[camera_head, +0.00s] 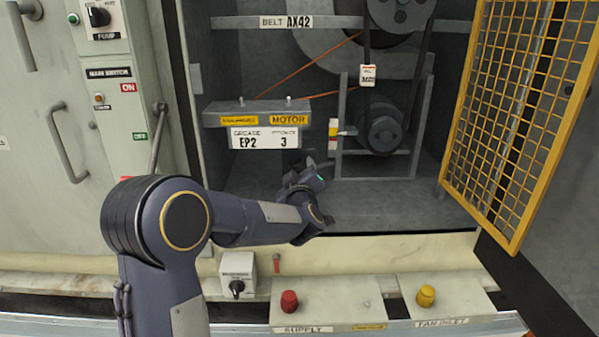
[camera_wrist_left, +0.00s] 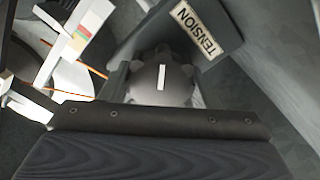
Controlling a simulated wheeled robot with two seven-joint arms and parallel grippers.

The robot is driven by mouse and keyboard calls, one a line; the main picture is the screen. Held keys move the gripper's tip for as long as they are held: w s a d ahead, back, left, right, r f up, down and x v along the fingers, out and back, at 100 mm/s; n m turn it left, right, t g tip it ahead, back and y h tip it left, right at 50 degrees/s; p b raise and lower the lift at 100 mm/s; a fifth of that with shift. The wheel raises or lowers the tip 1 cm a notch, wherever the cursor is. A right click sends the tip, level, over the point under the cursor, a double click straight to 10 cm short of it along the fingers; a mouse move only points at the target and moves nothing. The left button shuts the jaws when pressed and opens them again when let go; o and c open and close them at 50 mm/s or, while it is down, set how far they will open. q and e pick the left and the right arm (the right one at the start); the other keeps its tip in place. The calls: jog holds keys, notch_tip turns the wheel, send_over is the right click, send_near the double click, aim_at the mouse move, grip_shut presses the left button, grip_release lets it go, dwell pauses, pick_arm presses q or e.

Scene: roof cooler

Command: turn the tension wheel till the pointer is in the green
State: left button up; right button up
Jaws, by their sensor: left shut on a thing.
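The tension wheel (camera_wrist_left: 163,82) is a dark lobed knob with a white mark, seen in the left wrist view beside a TENSION label (camera_wrist_left: 208,30). My left gripper (camera_wrist_left: 158,85) is shut on it, with a finger at each side. In the head view my left gripper (camera_head: 307,174) is inside the open cabinet, below the motor plate, and the wheel is hidden there. My right gripper is out of view.
A yellow mesh door (camera_head: 517,110) stands open at the right. Belt pulleys (camera_head: 381,130) are right of the gauge. A shelf (camera_head: 257,112) with grease and motor labels overhangs my gripper. Red (camera_head: 289,301) and yellow (camera_head: 426,295) knobs stand in front. The cabinet floor (camera_head: 400,205) is clear at the right.

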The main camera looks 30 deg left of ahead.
pick_arm(q)
jog(key=shift+f, duration=0.1)
jog(key=o, duration=1)
jog(key=v, duration=0.8)
